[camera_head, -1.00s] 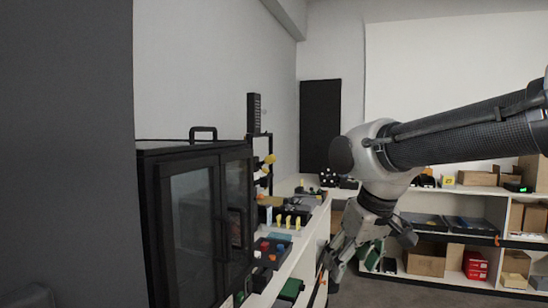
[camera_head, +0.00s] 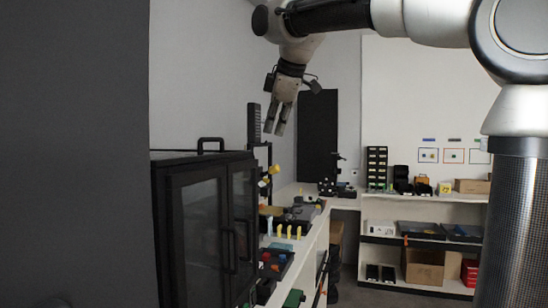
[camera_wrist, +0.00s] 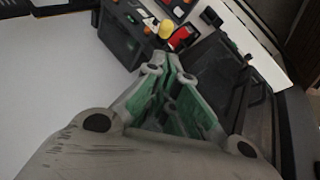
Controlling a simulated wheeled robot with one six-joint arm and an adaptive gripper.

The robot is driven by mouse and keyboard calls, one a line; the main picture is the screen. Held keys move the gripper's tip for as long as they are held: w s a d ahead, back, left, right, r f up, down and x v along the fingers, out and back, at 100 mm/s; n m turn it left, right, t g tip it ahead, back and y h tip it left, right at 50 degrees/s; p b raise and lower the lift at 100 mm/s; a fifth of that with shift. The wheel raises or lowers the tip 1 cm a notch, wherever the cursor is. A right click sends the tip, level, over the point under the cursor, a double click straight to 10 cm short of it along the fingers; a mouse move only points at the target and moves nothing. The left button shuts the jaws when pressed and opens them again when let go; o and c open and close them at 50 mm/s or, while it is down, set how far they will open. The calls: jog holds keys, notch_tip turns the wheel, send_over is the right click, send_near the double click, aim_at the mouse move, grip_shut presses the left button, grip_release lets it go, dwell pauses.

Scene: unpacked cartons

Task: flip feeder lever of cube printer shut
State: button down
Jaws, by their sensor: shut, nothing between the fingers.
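A tall black cabinet with glass doors (camera_head: 196,232) stands at the left in the head view. I cannot tell whether it is the cube printer. A yellow part (camera_head: 273,170) on a dark upright stand shows behind it; I cannot tell whether it is the feeder lever. My gripper (camera_head: 275,130) hangs in the air, fingers down, above the cabinet's far end, shut and empty. In the wrist view my gripper (camera_wrist: 166,72) points toward a yellow knob (camera_wrist: 167,28) and a red part (camera_wrist: 180,40); no contact can be made out.
In the wrist view a dark box (camera_wrist: 122,42) lies left of the fingers and a dark handled case (camera_wrist: 248,88) to the right. A white counter (camera_head: 312,240) runs along the wall with small coloured items. Shelves (camera_head: 420,197) stand at the back right. The floor between is open.

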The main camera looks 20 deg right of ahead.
aim_at(279, 171)
jog(key=shift+d, duration=0.1)
dwell(0.3)
jog(key=x, duration=1)
jog(key=shift+s+d+f+t+y, duration=0.25)
jog(key=shift+d+t+y, duration=0.1)
jog(key=shift+t+y, duration=0.2)
dwell(0.5)
jog(key=shift+t+y, duration=0.35)
jog(key=shift+y, duration=0.1)
jog(key=shift+s+d+f, duration=0.4)
jog(key=shift+d+f, duration=0.15)
jog(key=shift+f, duration=0.25)
jog(key=shift+s+d+f, duration=0.4)
jog(key=shift+d+f, duration=0.15)
jog(key=shift+f, duration=0.35)
dwell(0.6)
jog(key=shift+d, duration=0.1)
